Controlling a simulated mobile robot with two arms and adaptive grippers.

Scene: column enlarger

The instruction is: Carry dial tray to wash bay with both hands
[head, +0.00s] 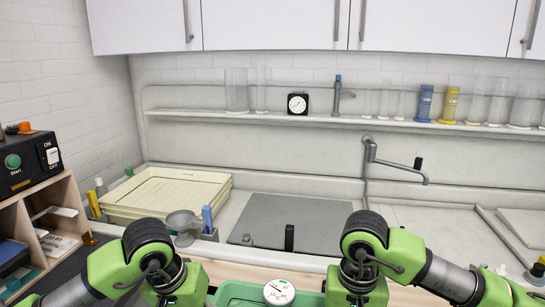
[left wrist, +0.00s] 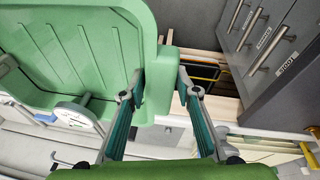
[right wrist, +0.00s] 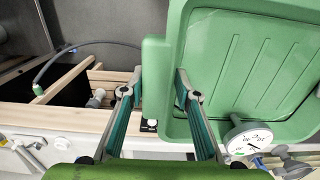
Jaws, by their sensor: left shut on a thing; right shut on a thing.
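The green dial tray (head: 232,291) is at the bottom edge of the head view, between my two arms, mostly cut off. A round white dial (head: 279,291) lies in it; it also shows in the right wrist view (right wrist: 250,137). My left gripper (left wrist: 159,82) is shut on one end of the tray's rim (left wrist: 158,97). My right gripper (right wrist: 156,86) is shut on the other end (right wrist: 155,70). In the head view, the fingertips are hidden. No label marks the wash bay; ahead is a pale sink counter with a grey flat panel (head: 300,217).
A wall tap (head: 395,165) reaches over the counter at right. Stacked cream trays (head: 165,192), a grey funnel-like cup (head: 183,222) and a blue-topped holder (head: 208,220) stand at left. A small black upright item (head: 289,237) is at the panel's front edge.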

